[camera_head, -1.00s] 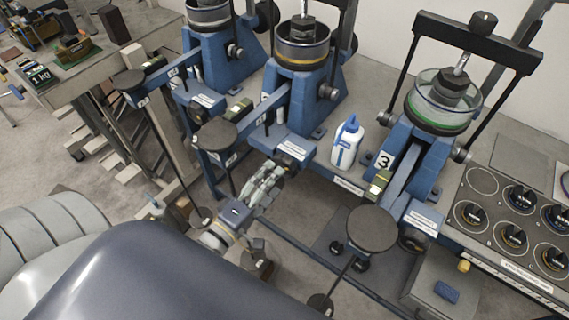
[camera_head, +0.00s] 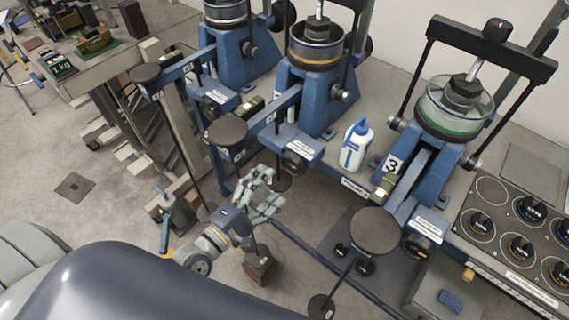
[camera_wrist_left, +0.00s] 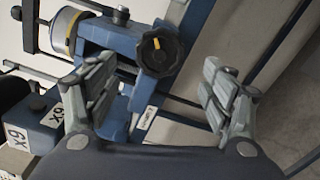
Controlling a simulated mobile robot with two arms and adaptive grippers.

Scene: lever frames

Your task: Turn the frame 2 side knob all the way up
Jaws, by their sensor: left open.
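Frame 2 appears to be the middle blue lever frame (camera_head: 312,98); its own number cannot be read. Its side knob (camera_head: 296,161) is black and round, at the frame's near end below a white label. In the left wrist view the scalloped black knob (camera_wrist_left: 160,52) shows near the top middle, with a yellow mark on its face. My left gripper (camera_head: 268,190) is open and empty, below and to the left of the knob, apart from it. Its fingers (camera_wrist_left: 160,95) spread either side of the view, with the knob beyond the gap. My right gripper is not in view.
The frame marked 3 (camera_head: 440,135) stands to the right, with a round weight pan (camera_head: 374,230) in front. Another round pan (camera_head: 226,131) is left of the knob. A white-blue bottle (camera_head: 356,145) stands between the frames. A weight tray (camera_head: 515,225) is at the right.

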